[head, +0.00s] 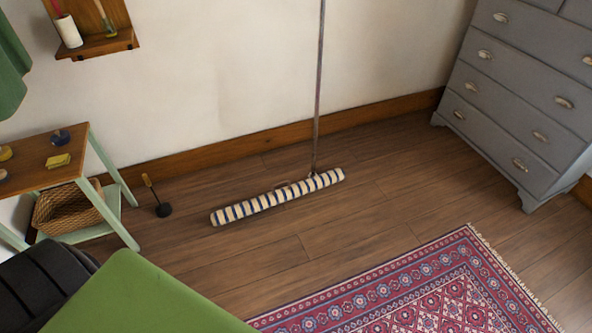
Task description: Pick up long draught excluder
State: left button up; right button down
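The long draught excluder (250,206) is a thin roll with cream and dark blue stripes. It lies on the wooden floor near the wall, tilted so its right end is farther back. A small loop, perhaps a handle, shows at its middle. A thin upright pole (318,90) comes down from the top of the view to the excluder near its right part; I cannot tell whether they touch. Neither of my grippers is in view.
A side table (85,150) with a wicker basket (68,208) stands left, a small dark-based object with an upright handle (162,207) beside it. A grey dresser (515,90) stands right. A patterned rug (400,290) and green surface (140,300) are in front. Floor around the excluder is mostly clear.

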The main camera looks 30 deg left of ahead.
aim_at(223, 216)
jog(key=i+l+u, duration=0.1)
jog(key=i+u, duration=0.35)
jog(key=i+l+u, duration=0.25)
jog(key=i+u, duration=0.2)
jog(key=i+l+u, duration=0.3)
jog(key=u, duration=0.15)
jog(key=i+l+u, duration=0.25)
jog(key=l+u, duration=0.2)
jog(key=l, duration=0.15)
